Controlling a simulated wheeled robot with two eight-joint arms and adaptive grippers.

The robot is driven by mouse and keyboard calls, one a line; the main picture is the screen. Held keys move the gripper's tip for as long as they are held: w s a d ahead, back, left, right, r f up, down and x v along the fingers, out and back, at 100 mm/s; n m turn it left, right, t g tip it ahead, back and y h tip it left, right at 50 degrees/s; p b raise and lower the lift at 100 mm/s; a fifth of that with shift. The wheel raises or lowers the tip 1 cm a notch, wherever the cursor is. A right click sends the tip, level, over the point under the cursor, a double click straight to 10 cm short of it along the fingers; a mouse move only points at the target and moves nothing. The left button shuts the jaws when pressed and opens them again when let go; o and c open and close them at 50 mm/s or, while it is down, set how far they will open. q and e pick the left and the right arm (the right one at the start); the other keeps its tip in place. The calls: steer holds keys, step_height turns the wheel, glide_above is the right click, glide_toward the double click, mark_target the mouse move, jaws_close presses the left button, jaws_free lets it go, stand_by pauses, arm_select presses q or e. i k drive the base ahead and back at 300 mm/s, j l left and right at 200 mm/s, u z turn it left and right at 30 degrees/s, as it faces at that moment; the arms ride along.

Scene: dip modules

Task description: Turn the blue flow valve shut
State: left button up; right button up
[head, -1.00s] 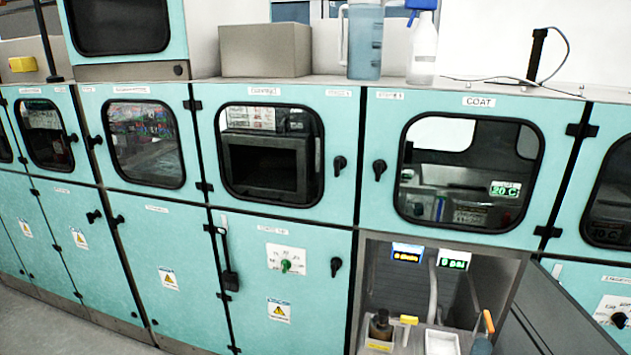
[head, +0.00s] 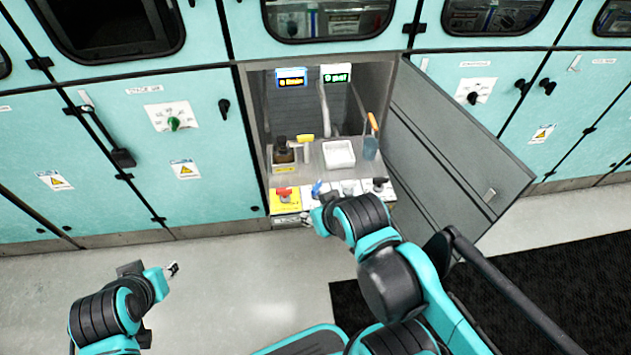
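The blue flow valve (head: 317,188) is a small blue handle on the front panel of the open cabinet bay. It stands between a red knob on a yellow plate (head: 285,195) and paler and dark knobs to its right. My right arm reaches in from below, and its gripper (head: 318,213) is just below and in front of the blue valve. Its fingers are mostly hidden by my arm, so I cannot tell whether they touch the valve. My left gripper (head: 172,269) is low at the left, over the floor, away from the cabinet; its fingers are too small to judge.
An open grey door (head: 460,150) stands right of the bay. Two small displays hang above. Clear floor lies left; a black mat (head: 560,260) lies right.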

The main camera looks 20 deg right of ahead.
mark_target(314, 191)
steer(key=k+l, duration=0.3)
steer(key=k+z, duration=0.2)
steer(key=z, duration=1.4)
